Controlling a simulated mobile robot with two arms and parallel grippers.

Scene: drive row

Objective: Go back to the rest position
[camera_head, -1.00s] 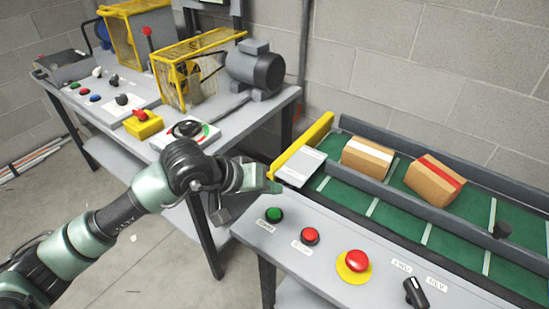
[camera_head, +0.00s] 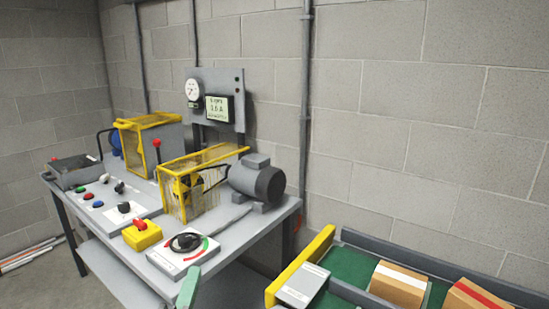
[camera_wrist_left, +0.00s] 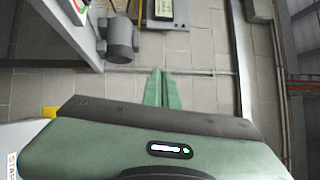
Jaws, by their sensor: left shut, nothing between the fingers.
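My left gripper shows in the head view only as a green finger tip (camera_head: 187,288) at the bottom edge, in front of the left bench (camera_head: 230,238). In the left wrist view its two green fingers (camera_wrist_left: 162,88) lie together, shut and empty. The rest of my left arm is out of the head view. My right gripper is in neither view.
The bench carries a dial panel (camera_head: 183,250), a yellow switch box (camera_head: 142,235), a motor (camera_head: 257,182) and yellow guards (camera_head: 188,190). At the lower right, a conveyor (camera_head: 347,267) bears two cardboard boxes (camera_head: 398,285) (camera_head: 468,299).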

